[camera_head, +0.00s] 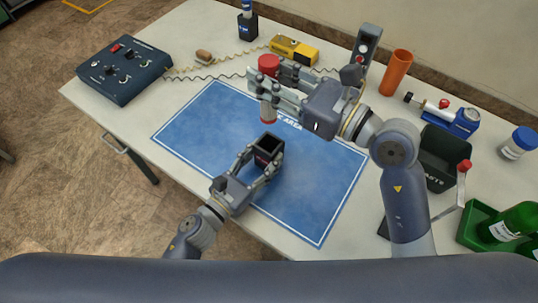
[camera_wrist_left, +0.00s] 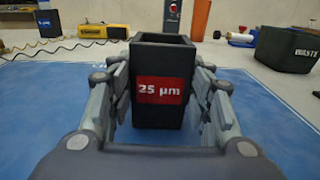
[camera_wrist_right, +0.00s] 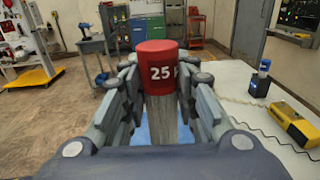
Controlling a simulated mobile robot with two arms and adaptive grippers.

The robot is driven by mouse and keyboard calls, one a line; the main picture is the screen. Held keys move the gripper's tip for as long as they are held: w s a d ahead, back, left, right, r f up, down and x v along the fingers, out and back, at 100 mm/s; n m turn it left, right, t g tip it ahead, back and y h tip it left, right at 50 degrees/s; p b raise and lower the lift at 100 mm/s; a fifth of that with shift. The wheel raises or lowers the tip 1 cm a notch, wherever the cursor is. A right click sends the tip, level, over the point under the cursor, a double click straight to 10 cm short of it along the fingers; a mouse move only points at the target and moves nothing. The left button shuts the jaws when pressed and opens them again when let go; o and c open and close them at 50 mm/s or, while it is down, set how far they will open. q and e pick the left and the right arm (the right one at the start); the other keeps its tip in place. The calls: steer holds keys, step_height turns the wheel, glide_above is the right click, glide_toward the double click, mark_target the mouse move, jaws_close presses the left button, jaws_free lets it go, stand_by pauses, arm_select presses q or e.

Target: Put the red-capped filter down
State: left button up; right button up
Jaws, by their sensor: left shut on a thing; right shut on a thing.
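The red-capped filter (camera_head: 268,66) is upright in my right gripper (camera_head: 262,88), above the far part of the blue mat. In the right wrist view, its red cap (camera_wrist_right: 158,68) reads 25 and its pale body shows between the fingers. My left gripper (camera_head: 262,160) is shut on a black square holder (camera_head: 268,148), open at the top. The holder's red label (camera_wrist_left: 160,90) reads 25 µm in the left wrist view. The filter's lower end is above and apart from the holder, slightly farther back in the head view. The holder's inside looks empty.
A blue-capped filter (camera_head: 247,8) stands in another black holder (camera_head: 248,27) at the back. A yellow device (camera_head: 294,50), an orange cylinder (camera_head: 396,72) and a dark waste bin (camera_head: 440,158) stand around the blue mat (camera_head: 195,125). The mat's left part is clear.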

step_height(320, 180, down, 18)
steer(key=shift+r, duration=0.1)
steer(key=o, duration=1.1)
steer(key=v, duration=1.2)
arm_select(q)
steer(key=o, duration=1.2)
